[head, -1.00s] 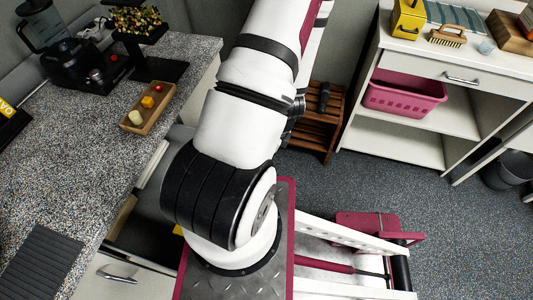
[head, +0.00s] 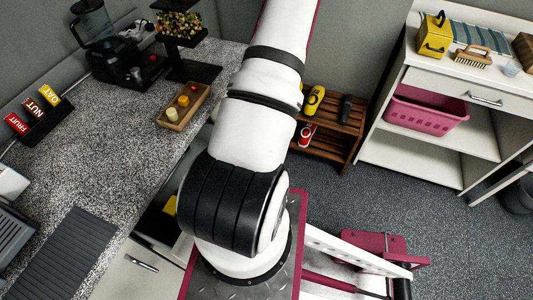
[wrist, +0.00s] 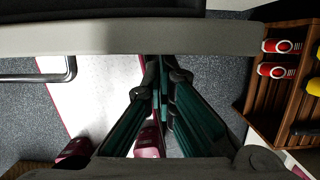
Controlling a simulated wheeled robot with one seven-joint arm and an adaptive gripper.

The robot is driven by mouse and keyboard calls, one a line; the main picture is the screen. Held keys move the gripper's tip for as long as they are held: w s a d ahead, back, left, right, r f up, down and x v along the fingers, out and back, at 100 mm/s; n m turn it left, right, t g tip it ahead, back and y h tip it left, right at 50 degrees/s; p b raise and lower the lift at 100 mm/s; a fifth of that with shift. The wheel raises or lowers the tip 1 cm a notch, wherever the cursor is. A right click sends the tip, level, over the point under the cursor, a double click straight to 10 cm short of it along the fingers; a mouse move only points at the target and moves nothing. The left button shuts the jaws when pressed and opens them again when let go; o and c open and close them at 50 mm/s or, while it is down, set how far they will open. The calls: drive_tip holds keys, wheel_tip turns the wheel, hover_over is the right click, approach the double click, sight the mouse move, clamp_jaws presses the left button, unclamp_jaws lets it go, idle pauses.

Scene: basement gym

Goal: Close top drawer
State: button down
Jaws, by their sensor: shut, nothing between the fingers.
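An open drawer (head: 130,274) juts out from under the speckled counter, with a bar handle (head: 142,263) on its pale front. Its dark inside shows a yellow item (head: 170,205); my arm covers its right part. In the wrist view, a pale edge (wrist: 120,38), apparently the top of the drawer front, crosses the top, with a metal handle (wrist: 40,78) at left. My gripper (wrist: 163,72) is shut and empty, its tips just below that edge in the picture. I cannot tell whether they touch it. My gripper is hidden in the head view.
The counter (head: 130,130) holds a wooden tray (head: 182,108), a blender and boxes. A wooden rack (head: 330,130) stands beyond my arm, with red-and-white items (wrist: 276,70). A white shelf unit (head: 410,165) with a pink basket (head: 425,110) is at right.

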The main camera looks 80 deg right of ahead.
drive_tip(key=w+d+b, duration=0.2)
drive_tip(key=w, duration=0.8)
drive_tip(key=shift+w, duration=0.25)
drive_tip(key=shift+s, duration=0.15)
